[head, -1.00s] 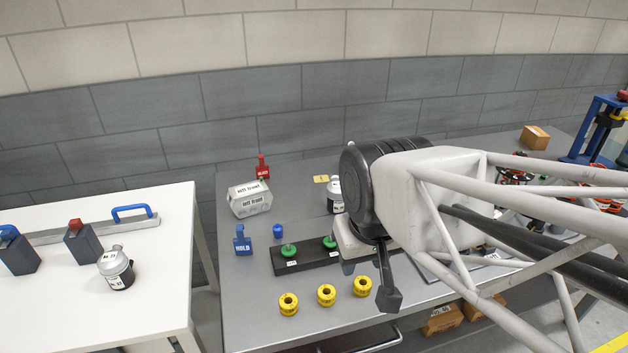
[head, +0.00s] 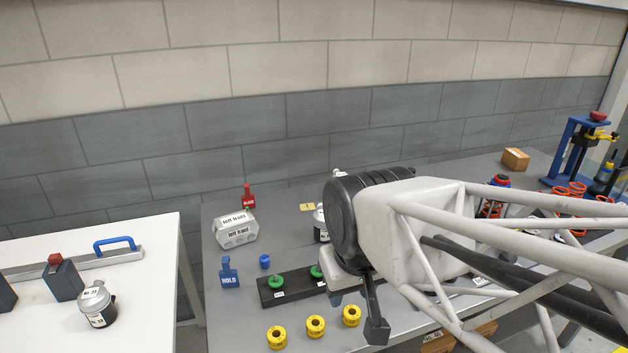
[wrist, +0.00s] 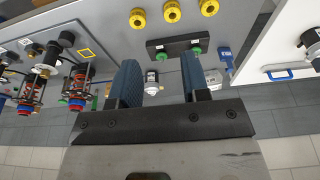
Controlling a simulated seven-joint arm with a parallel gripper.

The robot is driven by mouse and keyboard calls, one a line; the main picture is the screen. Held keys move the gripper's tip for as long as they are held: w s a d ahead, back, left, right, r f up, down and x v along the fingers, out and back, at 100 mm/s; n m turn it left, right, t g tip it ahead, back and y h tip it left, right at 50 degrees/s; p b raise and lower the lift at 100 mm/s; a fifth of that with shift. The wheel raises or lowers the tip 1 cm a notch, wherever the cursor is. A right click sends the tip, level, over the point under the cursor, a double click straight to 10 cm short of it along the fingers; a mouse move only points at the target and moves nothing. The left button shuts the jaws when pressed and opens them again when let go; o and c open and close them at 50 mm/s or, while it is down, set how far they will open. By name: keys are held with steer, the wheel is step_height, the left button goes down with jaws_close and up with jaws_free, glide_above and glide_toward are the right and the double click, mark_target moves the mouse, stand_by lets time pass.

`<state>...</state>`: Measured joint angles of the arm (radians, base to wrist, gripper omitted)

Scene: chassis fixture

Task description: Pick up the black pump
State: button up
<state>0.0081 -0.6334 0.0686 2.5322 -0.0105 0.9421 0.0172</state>
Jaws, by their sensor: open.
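No object is plainly an all-black pump. A canister with a silver top, white label and black base (head: 97,304) stands upright on the white table at the left in the head view. A similar canister (head: 320,226) stands on the grey bench, partly hidden behind my arm. In the wrist view, a silver-topped canister (wrist: 151,78) shows between the fingers, some way beyond them. My gripper (wrist: 159,64) is open and empty, its two blue pads wide apart. The head view does not show clearly where the fingertips are, because the arm covers them.
Yellow rings (head: 315,327) line the front of the grey bench. A black block with green knobs (head: 290,292) lies behind them. A grey "left front" part (head: 237,230), a blue HOLD tag (head: 229,272) and a red tag (head: 248,196) are nearby. Red-spring shocks (wrist: 77,86) show at left.

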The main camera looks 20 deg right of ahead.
steer(key=o, duration=1.1)
steer(key=n+g, duration=0.3)
steer(key=n, duration=0.2)
glide_toward(325, 212)
steer(key=f, duration=0.5)
steer(key=shift+s, duration=0.4)
steer(key=shift+w+f, duration=0.15)
steer(key=shift+f, duration=0.05)
